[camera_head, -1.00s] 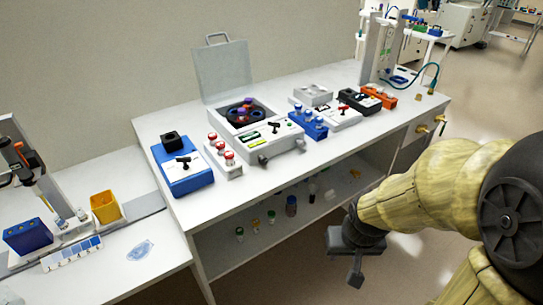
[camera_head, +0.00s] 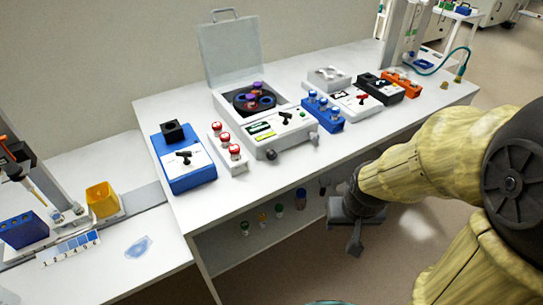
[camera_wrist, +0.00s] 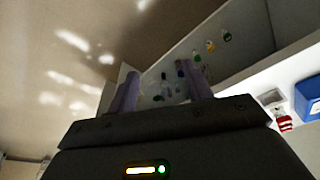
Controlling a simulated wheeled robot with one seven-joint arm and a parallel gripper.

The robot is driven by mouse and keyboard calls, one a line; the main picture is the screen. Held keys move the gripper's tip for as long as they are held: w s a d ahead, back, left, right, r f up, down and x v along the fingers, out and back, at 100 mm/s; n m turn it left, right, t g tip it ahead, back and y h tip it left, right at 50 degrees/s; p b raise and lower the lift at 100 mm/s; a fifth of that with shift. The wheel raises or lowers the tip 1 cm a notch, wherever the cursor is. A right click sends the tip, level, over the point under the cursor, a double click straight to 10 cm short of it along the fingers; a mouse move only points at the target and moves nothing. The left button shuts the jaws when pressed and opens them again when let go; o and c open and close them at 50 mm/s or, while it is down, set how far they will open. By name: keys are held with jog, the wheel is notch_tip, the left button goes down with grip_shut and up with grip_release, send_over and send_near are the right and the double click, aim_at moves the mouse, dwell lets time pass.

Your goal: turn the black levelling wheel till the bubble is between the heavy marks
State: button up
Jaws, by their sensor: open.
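The white centrifuge (camera_head: 288,141) stands on the bench with its grey lid (camera_head: 231,48) raised and several tubes in its dark rotor. A black wheel (camera_head: 271,154) sits low on its front left corner, and a grey knob (camera_head: 313,137) on its right. Small green and yellow windows (camera_head: 260,128) lie on its sloped panel; the bubble and marks are too small to make out. My gripper (camera_head: 355,240) is low, in front of the bench and to the right of the wheel, well apart from it. In the wrist view my gripper (camera_wrist: 160,88) is open and empty.
A blue device (camera_head: 185,172) and a red-capped tube rack (camera_head: 231,158) stand left of the centrifuge. A blue rack (camera_head: 324,117) stands to its right. Bottles stand on the shelf below the bench top (camera_head: 250,185). The floor before the bench is clear.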

jog(key=w+a+f+n+t+y+b, duration=0.15)
jog(key=w+n+t+b, duration=0.25)
jog(key=w+t+b, duration=0.45)
jog(key=w+a+r+n+y+b, duration=0.2)
jog(key=w+a+n+y, duration=0.2)
jog(key=a, duration=0.4)
jog(key=shift+r+y, duration=0.3)
jog(key=shift+y, duration=0.25)
jog(key=shift+w+a+t, duration=0.1)
jog(key=shift+w+t, duration=0.15)
jog(key=shift+w, duration=0.05)
jog(key=p, duration=0.5)
send_near(273, 156)
jog(key=x, duration=0.9)
jog(key=shift+w+a+f, duration=0.15)
jog(key=shift+w+a, duration=0.05)
jog(key=shift+w, duration=0.05)
